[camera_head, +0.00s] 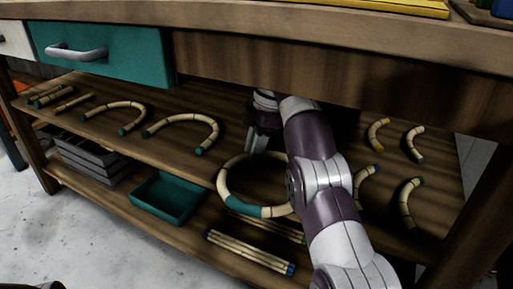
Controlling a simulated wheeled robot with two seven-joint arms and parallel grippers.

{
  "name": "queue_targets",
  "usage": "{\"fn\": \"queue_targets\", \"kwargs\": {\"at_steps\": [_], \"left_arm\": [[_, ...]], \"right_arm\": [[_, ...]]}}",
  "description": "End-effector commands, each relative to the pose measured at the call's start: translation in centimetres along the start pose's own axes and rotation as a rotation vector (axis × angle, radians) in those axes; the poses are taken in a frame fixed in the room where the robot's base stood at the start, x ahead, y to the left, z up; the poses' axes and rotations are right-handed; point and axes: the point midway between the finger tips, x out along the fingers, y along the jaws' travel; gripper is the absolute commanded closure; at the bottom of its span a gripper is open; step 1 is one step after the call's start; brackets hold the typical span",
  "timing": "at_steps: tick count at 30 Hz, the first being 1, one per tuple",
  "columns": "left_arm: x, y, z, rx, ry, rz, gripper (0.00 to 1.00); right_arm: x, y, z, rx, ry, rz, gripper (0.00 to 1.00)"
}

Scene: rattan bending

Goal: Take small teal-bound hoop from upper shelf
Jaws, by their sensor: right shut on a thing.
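The teal-bound hoop (224,185) is a pale, jointed rattan ring at the upper shelf, with a teal binding on its near side. My right arm crosses in front of its right part and hides it. My right gripper (256,150) reaches under the table top and is shut on the far rim of the hoop. Its fingertips are small and dark in this view. I cannot tell whether the hoop is touching the shelf.
U-shaped rattan pieces (190,118) lie left on the upper shelf (150,153), with curved pieces (407,203) at right. Below are a teal tray (163,197), a rod bundle (250,252) and grey stacked trays (88,160). A teal drawer (125,55) and the table edge hang above.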

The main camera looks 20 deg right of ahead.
Motion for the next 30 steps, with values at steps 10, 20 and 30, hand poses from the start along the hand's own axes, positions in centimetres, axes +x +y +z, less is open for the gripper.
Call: {"fn": "queue_targets", "kwargs": {"at_steps": [10,20,30], "left_arm": [[0.0,0.0,0.0,0.000,0.000,0.000,0.57],[0.0,0.0,0.0,0.000,0.000,0.000,0.57],[-1.2,0.0,-0.1,0.000,0.000,0.000,0.57]], "right_arm": [[0.0,0.1,-0.1,-0.001,0.000,0.000,1.00],[0.0,0.1,-0.1,-0.001,0.000,0.000,0.44],[-1.4,0.0,-0.3,-0.002,0.000,0.001,0.44]]}}
